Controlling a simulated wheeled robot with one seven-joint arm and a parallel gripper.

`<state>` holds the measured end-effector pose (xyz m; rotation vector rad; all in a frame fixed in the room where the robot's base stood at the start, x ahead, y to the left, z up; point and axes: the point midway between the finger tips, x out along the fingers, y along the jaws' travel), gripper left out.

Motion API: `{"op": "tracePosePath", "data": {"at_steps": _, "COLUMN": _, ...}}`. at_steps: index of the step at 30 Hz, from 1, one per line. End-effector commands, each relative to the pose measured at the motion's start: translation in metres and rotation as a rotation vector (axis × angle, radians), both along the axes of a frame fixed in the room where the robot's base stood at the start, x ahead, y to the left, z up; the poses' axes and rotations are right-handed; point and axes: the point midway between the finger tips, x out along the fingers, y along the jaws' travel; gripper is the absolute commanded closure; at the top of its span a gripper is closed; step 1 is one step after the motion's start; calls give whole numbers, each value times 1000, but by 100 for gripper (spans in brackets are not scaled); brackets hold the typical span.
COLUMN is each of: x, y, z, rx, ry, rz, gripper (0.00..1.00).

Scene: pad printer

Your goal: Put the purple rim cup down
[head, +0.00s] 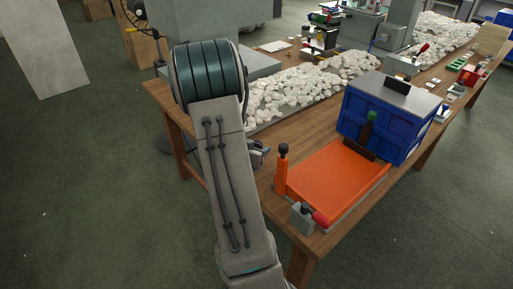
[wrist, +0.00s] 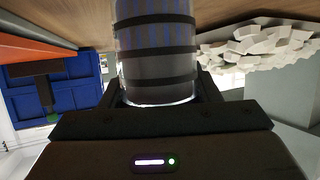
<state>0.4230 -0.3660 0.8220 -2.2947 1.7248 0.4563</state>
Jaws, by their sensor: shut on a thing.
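A round, upright-sided cup (wrist: 157,60) with bluish-purple stripes and dark bands fills the middle of the wrist view. I take it for the purple rim cup; its rim cannot be made out clearly. My gripper (wrist: 159,92) is shut on it, with a dark finger on each side. The wooden table (wrist: 215,10) shows beyond the cup at the top of the wrist view; I cannot tell whether the cup touches it. In the head view my arm covers most of the gripper and the cup.
An orange tray-like fixture (head: 335,182) with dark-knobbed levers stands on the table (head: 262,190). A blue crate (head: 372,125) with a grey top stands behind it. A long heap of white pieces (head: 310,82) runs along the table. Small items lie along the far right edge.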

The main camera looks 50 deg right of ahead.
Motion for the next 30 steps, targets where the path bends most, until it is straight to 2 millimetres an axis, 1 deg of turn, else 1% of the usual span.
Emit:
{"op": "tracePosePath", "data": {"at_steps": 1, "x": 0, "y": 0, "z": -1, "rx": 0, "ry": 0, "rz": 0, "gripper": 36}}
{"op": "tracePosePath", "data": {"at_steps": 2, "x": 0, "y": 0, "z": -1, "rx": 0, "ry": 0, "rz": 0, "gripper": 27}}
{"op": "tracePosePath", "data": {"at_steps": 3, "x": 0, "y": 0, "z": -1, "rx": 0, "ry": 0, "rz": 0, "gripper": 23}}
{"op": "tracePosePath", "data": {"at_steps": 10, "x": 0, "y": 0, "z": 0, "rx": 0, "ry": 0, "rz": 0, "gripper": 23}}
{"op": "tracePosePath", "data": {"at_steps": 14, "x": 0, "y": 0, "z": 4, "rx": 0, "ry": 0, "rz": 0, "gripper": 23}}
{"op": "tracePosePath", "data": {"at_steps": 17, "x": -2, "y": 12, "z": 9, "rx": -1, "ry": -1, "rz": 5, "gripper": 23}}
{"op": "tracePosePath", "data": {"at_steps": 24, "x": -16, "y": 59, "z": 29, "rx": -1, "ry": -2, "rz": 6, "gripper": 23}}
{"op": "tracePosePath", "data": {"at_steps": 30, "x": -25, "y": 91, "z": 43, "rx": -1, "ry": -2, "rz": 4, "gripper": 23}}
